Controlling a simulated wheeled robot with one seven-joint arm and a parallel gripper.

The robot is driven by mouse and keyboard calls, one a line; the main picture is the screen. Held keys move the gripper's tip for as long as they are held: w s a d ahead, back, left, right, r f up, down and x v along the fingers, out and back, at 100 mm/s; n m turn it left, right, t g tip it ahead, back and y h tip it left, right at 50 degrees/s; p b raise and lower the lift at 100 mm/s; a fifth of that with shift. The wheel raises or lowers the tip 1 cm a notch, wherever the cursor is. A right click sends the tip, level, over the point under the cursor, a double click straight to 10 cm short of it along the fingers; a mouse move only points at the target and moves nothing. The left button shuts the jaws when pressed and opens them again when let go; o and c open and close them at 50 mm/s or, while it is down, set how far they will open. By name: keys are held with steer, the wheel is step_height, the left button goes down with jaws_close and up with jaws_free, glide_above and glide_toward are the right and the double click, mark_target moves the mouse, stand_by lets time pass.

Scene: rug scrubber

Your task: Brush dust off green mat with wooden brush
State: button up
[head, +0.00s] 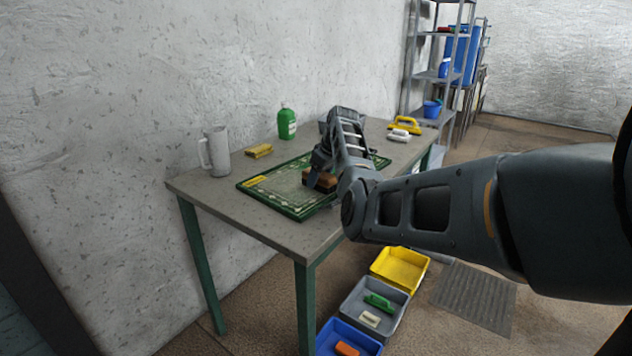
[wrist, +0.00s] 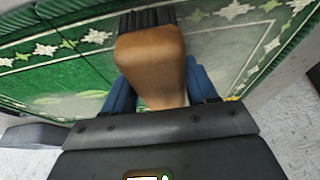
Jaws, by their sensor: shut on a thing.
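The green mat (head: 283,205) lies on the grey table, with a pale patterned border and a yellow label at its left corner. Pale greyish dust covers part of it; in the wrist view the mat (wrist: 60,75) is clear green on the left and dusty on the right. My gripper (head: 317,172) is over the mat, shut on the wooden brush (head: 322,181). In the wrist view the brush (wrist: 150,60) has a brown wooden body and dark bristles at its far end, between my blue fingers (wrist: 160,92). I cannot tell whether the bristles touch the mat.
On the table (head: 220,200) stand a grey pitcher (head: 215,152), a yellow sponge (head: 258,151) and a green bottle (head: 287,123). Yellow (head: 405,125) and white (head: 398,136) brushes lie at the far end. Yellow (head: 400,268), grey (head: 375,303) and blue (head: 345,340) bins sit on the floor.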

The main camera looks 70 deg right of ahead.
steer(key=shift+s+d+f+b, duration=0.2)
steer(key=shift+s+d+b, duration=0.1)
steer(key=shift+d+b, duration=0.3)
steer(key=shift+s+d+f+b, duration=0.15)
steer(key=shift+s+d+b, duration=0.1)
steer(key=shift+d+b, duration=0.3)
steer(key=shift+s+d+r+b, duration=0.2)
steer(key=shift+d+b, duration=0.25)
steer(key=shift+d, duration=0.3)
steer(key=shift+w+a+r+p, duration=0.2)
steer(key=shift+a+r+p, duration=0.25)
steer(key=shift+p, duration=0.6)
steer(key=a+p, duration=0.1)
steer(key=w+a+p, duration=0.1)
steer(key=a+p, duration=0.3)
steer(key=shift+w+a, duration=0.1)
steer(key=shift+w, duration=0.3)
steer(key=shift+w+a+f+p, duration=0.15)
steer(key=shift+w+a+p, duration=0.05)
steer(key=shift+a+p, duration=0.3)
steer(key=shift+w+a+f+p, duration=0.15)
steer(key=shift+a+p, duration=0.25)
steer(key=shift+a, duration=0.05)
